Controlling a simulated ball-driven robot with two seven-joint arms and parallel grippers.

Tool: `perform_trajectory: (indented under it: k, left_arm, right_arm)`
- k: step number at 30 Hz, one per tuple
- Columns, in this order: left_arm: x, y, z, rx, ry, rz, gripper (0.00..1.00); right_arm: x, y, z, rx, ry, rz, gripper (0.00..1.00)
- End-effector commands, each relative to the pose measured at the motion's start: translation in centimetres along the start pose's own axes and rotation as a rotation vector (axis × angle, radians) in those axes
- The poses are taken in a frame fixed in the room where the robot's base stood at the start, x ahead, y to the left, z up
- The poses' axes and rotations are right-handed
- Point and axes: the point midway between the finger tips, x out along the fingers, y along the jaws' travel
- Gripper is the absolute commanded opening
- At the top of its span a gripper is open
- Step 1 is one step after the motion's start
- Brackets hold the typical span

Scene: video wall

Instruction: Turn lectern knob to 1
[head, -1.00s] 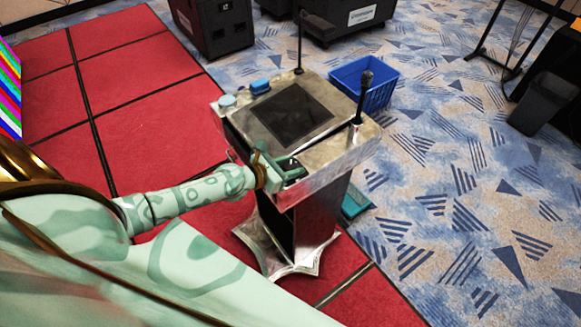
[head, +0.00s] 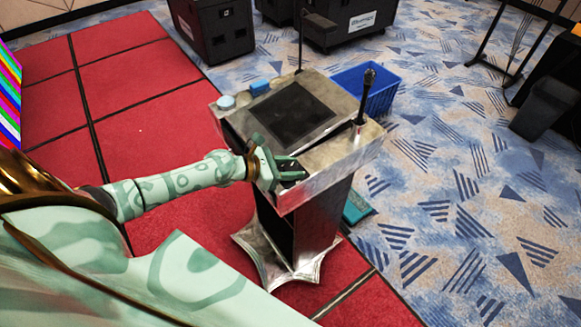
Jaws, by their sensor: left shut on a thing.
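The lectern (head: 325,158) is a silver stand with a dark screen (head: 291,112) set in its sloped top. My left gripper (head: 284,174) is at the near left part of the lectern's top, its fingers shut at a small dark control panel (head: 291,168). The knob is hidden between or behind the fingers, so its setting cannot be read. My right gripper is not in view.
A microphone (head: 365,95) stands at the lectern's right corner and a thin lamp stem (head: 300,45) at its back. A blue item (head: 259,87) and a round light-blue item (head: 226,102) lie on its back left edge. A blue crate (head: 381,88) is behind. Black cases (head: 213,27) stand farther back.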

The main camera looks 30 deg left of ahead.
Motion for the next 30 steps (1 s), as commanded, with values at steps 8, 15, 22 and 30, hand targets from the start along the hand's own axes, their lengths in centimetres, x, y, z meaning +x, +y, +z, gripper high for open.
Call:
perform_trajectory:
  k: [8, 15, 22, 30]
  left_arm:
    - [0.0, 0.0, 0.0, -0.001, 0.000, 0.001, 0.60]
    - [0.0, 0.0, 0.0, -0.001, 0.000, 0.001, 0.60]
    - [-2.0, 0.0, -0.2, -0.001, 0.003, 0.002, 0.60]
    - [-9.0, -0.1, -0.3, -0.001, 0.006, -0.001, 0.60]
  right_arm:
    - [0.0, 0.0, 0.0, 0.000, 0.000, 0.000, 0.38]
    - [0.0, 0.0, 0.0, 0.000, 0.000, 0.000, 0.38]
    - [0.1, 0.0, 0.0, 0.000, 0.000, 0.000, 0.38]
    - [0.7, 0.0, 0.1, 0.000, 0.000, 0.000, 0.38]
